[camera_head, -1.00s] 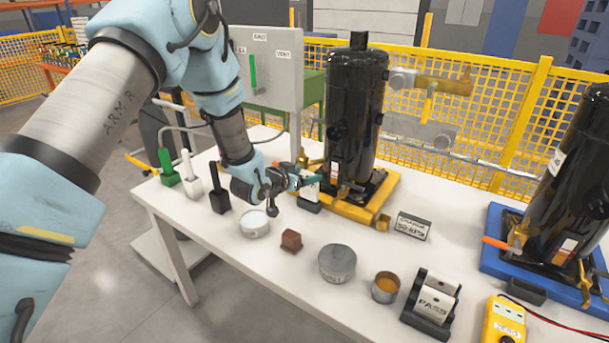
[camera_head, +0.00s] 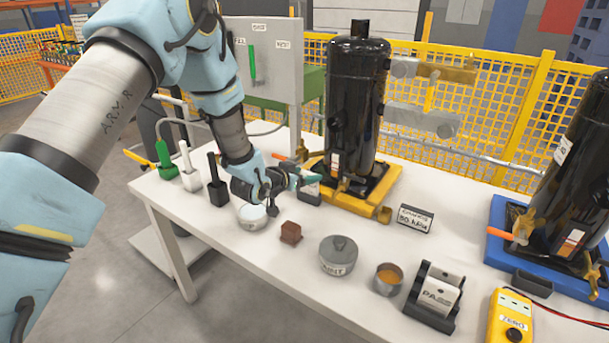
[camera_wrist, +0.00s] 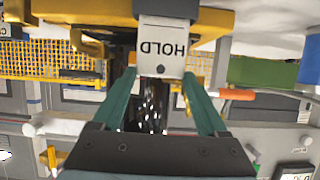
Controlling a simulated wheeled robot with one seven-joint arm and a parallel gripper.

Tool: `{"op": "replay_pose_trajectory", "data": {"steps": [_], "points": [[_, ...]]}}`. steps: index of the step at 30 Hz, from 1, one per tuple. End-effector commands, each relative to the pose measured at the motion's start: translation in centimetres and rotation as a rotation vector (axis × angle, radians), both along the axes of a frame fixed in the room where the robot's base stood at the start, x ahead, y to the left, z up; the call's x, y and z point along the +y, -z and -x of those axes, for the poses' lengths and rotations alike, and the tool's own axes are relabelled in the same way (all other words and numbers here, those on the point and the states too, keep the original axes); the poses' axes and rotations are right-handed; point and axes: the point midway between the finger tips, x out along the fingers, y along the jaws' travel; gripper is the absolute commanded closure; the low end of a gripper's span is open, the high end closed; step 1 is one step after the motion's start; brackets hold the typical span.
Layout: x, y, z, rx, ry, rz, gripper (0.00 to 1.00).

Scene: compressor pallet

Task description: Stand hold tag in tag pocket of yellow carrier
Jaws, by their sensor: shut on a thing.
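The hold tag (camera_wrist: 162,45) is a white plate reading HOLD, upside down in the wrist view, between my green fingertips. My gripper (camera_head: 312,181) is shut on it at the left side of the yellow carrier (camera_head: 352,208), low beside the black compressor (camera_head: 356,100). In the head view the tag (camera_head: 311,187) shows as a small white patch just above a dark block, the tag pocket (camera_head: 309,197). The fingers partly cover it. I cannot tell whether the tag's lower edge is inside the pocket.
A brown block (camera_head: 291,232), a lidded tin (camera_head: 338,255), an open cup (camera_head: 388,279) and a PASS tag rack (camera_head: 432,297) stand along the front. A small sign (camera_head: 411,219) stands right of the carrier. A blue carrier (camera_head: 502,255) holds another compressor at right.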

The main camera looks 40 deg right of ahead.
Motion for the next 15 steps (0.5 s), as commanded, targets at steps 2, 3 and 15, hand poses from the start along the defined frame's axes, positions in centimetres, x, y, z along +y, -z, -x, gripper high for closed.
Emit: {"op": "replay_pose_trajectory", "data": {"steps": [2,3,15], "points": [[0.00,0.26,-0.01,0.000,0.000,0.000,1.00],[-0.01,0.35,0.00,0.000,0.000,0.000,1.00],[-0.01,1.11,0.00,0.000,0.000,0.000,1.00]]}}
